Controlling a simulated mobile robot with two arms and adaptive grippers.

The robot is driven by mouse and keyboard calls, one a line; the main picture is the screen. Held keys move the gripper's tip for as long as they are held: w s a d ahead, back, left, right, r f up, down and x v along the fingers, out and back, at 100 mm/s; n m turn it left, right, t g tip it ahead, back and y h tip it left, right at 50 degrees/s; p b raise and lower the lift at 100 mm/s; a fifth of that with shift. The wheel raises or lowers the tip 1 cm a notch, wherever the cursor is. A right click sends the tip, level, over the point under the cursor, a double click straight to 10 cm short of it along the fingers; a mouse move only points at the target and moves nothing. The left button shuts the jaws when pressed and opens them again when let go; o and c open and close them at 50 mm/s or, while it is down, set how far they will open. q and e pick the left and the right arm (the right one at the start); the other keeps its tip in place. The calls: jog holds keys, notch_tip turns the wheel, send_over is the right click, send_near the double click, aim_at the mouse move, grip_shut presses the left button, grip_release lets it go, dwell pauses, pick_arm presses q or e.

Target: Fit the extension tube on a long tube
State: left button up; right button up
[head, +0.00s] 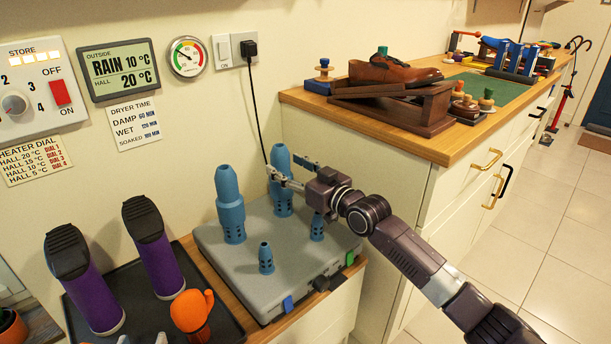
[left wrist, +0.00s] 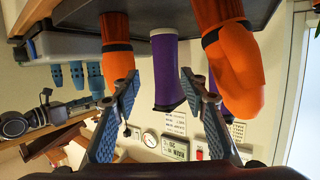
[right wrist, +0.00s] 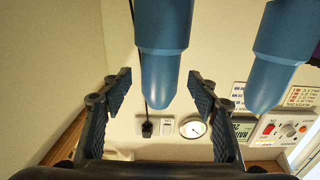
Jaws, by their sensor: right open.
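The grey dryer box (head: 215,262) carries two tall blue tubes, one at the back left (head: 230,205) and one at the back right (head: 282,180). Two short blue tubes, front (head: 266,258) and right (head: 317,228), stand on it too. I cannot tell which piece is the extension tube. My right gripper (head: 283,165) is open at the back right tall tube. In the right wrist view that tube (right wrist: 164,30) hangs inverted between the spread fingers (right wrist: 160,82), with no clear contact. My left gripper (left wrist: 160,74) is open and empty, facing the boots and gloves.
Two purple boots (head: 92,290) (head: 160,255) and an orange glove (head: 191,312) stand on the dark tray (head: 226,326) at left. A wooden cabinet (head: 340,116) with a shoe on a stand (head: 395,73) rises at right. A black cord (head: 255,105) hangs behind the tubes.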

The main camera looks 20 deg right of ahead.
jog(key=v, duration=0.9)
jog(key=shift+r, duration=0.3)
jog(key=shift+s, duration=0.1)
